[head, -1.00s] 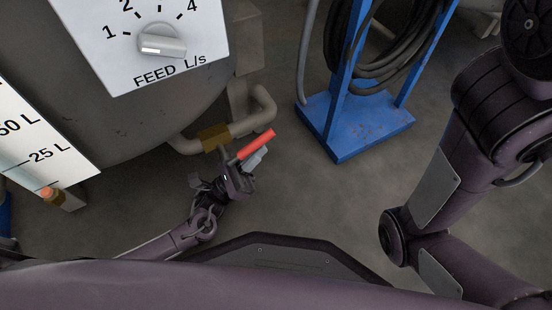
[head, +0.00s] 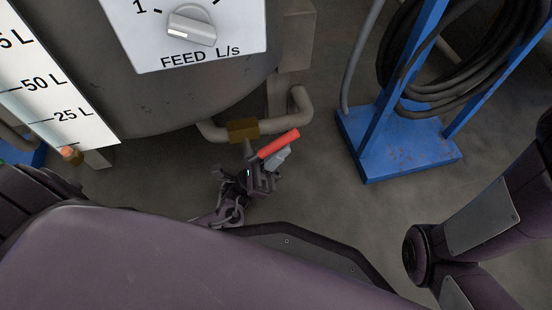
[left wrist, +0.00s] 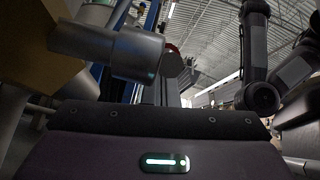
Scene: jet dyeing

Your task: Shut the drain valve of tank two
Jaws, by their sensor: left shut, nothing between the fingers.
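The drain valve has a brass body (head: 243,130) on a pale pipe low on the tank's front. Its red lever (head: 279,143) slants up to the right from the stem. My left gripper (head: 277,158) is shut and empty, close beside the lower side of the lever; I cannot tell whether it touches. In the left wrist view, the brass body (left wrist: 25,38) fills the upper left, with a grey stem (left wrist: 105,48) in front of it. Only a sliver of red (left wrist: 172,47) shows there. No tank number shows. My right gripper is out of view.
The grey tank (head: 150,100) carries a feed dial (head: 192,27) and a litre scale (head: 55,85). A blue stand (head: 400,145) with a coiled black hose (head: 440,70) stands right of the valve. Bare floor lies between the valve and the stand.

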